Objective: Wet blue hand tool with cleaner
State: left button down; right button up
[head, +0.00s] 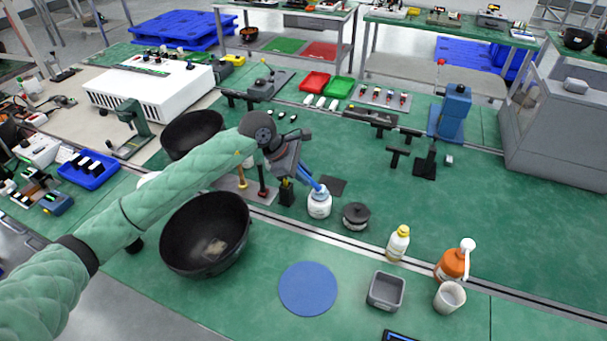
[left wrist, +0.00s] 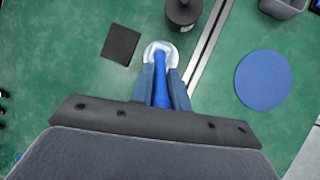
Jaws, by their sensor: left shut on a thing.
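My left gripper (head: 310,180) is shut on the blue hand tool (head: 322,191), which points down. In the left wrist view the tool (left wrist: 161,85) sits between the two fingers (left wrist: 161,90) of my left gripper. The tool's lower end is at the mouth of a white bottle (head: 319,206) with a blue label, standing on the green table. The white bottle also shows in the left wrist view (left wrist: 160,48), straight past the tool. I cannot tell how deep the tip is in it. My right gripper is not in view.
A black round pot (head: 355,216) and a dark square pad (head: 332,186) are close to the white bottle. A yellow-capped bottle (head: 398,243), orange bottle (head: 452,265), grey bin (head: 386,291) and blue disc (head: 308,289) are nearer the front. A black bowl (head: 205,235) lies below my left arm.

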pick_arm(q)
jog(key=shift+r, duration=3.45)
jog(key=shift+f, duration=0.1)
